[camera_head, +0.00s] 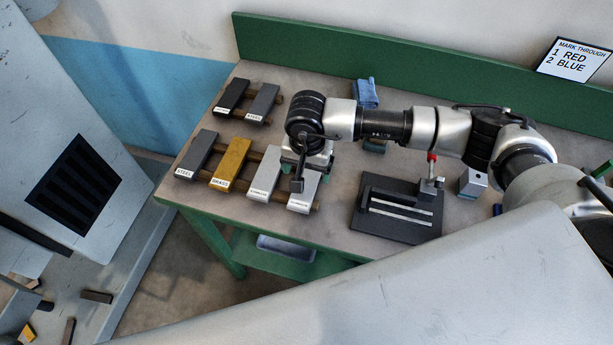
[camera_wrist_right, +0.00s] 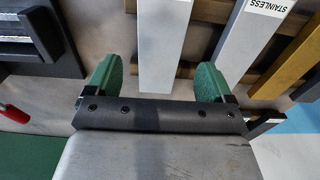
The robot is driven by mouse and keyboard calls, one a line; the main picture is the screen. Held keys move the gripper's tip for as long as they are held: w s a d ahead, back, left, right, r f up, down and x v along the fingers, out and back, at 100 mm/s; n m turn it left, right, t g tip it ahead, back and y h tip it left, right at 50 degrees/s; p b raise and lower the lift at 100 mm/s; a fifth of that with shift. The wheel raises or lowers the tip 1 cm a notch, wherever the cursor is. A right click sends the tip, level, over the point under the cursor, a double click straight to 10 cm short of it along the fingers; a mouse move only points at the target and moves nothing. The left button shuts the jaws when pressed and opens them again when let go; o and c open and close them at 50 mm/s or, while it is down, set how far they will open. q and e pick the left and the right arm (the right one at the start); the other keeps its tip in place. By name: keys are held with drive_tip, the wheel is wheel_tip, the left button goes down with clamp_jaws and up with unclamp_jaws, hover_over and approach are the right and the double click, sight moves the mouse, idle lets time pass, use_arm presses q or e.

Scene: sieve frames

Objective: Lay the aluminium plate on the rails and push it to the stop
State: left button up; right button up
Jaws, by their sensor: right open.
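The rightmost pale plate of the front row, at the aluminium plate's likely place (camera_head: 306,190), has a label too blurred to read. It lies on wooden slats. My right gripper (camera_head: 304,170) is above it, open, with green fingers. In the right wrist view, the open fingers (camera_wrist_right: 160,68) straddle that pale plate (camera_wrist_right: 163,35), with gaps on both sides; contact is not visible. The black fixture (camera_head: 371,227) with two light rails (camera_head: 400,214) stands right of the plates and shows at the left of the wrist view (camera_wrist_right: 60,66). I cannot clearly tell its stop. My left gripper is not in view.
A pale plate marked stainless (camera_wrist_right: 242,42) lies close beside the gripper; brass (camera_head: 233,160) and steel (camera_head: 200,150) plates lie farther left. Two dark plates (camera_head: 263,100) lie behind. A red-knobbed post (camera_head: 431,170) and a small metal block (camera_head: 473,183) are by the fixture.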

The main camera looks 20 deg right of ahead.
sight(307, 178)
wheel_tip(307, 178, down, 2)
drive_tip(key=shift+f+p, duration=0.1)
drive_tip(key=shift+p, duration=0.3)
drive_tip(key=shift+f, duration=0.55)
drive_tip(key=shift+c, duration=0.2)
drive_tip(key=c, duration=0.4)
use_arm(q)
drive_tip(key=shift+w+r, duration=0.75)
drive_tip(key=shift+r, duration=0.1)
use_arm(e)
drive_tip(key=c, duration=0.8)
